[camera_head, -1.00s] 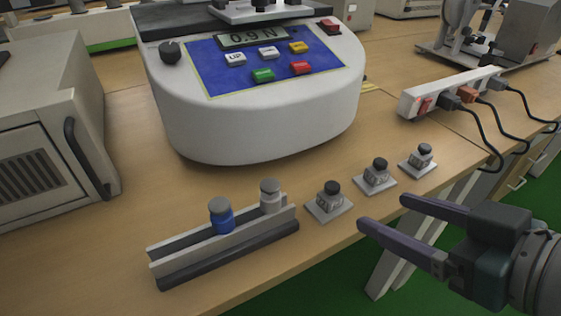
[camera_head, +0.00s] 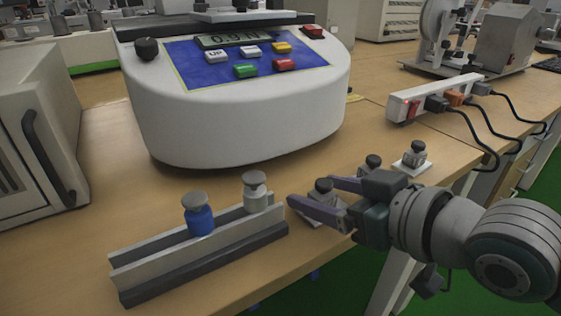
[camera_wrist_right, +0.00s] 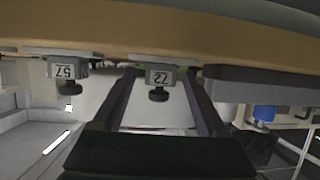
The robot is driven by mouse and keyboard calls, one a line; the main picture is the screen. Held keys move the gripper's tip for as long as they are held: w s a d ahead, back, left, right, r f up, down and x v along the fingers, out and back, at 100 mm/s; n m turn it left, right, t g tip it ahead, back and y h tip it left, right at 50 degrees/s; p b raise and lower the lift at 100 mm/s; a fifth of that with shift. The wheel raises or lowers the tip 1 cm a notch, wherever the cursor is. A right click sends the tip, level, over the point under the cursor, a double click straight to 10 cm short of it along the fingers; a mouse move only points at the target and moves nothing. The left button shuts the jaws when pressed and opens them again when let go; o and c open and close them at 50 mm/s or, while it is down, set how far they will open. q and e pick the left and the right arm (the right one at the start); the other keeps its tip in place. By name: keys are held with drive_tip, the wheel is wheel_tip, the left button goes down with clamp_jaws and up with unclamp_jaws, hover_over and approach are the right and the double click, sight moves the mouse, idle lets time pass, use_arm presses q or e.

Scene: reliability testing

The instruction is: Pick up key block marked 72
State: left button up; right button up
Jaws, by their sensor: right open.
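The key block marked 72 (camera_wrist_right: 160,77) shows upside down in the right wrist view, with its dark round knob between the two fingers. In the head view it is the nearest of the small blocks (camera_head: 323,188), partly hidden by the gripper. My right gripper (camera_head: 312,191) is open, its fingers reaching in from the right on either side of this block. A gap shows between block and fingers in the wrist view. My left gripper is not in view.
A block marked 57 (camera_wrist_right: 67,70) stands beside block 72, with another small block (camera_head: 414,157) farther right. A grey rail (camera_head: 200,250) with a blue weight (camera_head: 199,217) and a silver weight (camera_head: 255,188) lies left. A white testing device (camera_head: 240,115) stands behind. A power strip (camera_head: 432,95) is at right.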

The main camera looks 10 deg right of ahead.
drive_tip(key=shift+w, duration=0.1)
clamp_jaws()
idle(0.6)
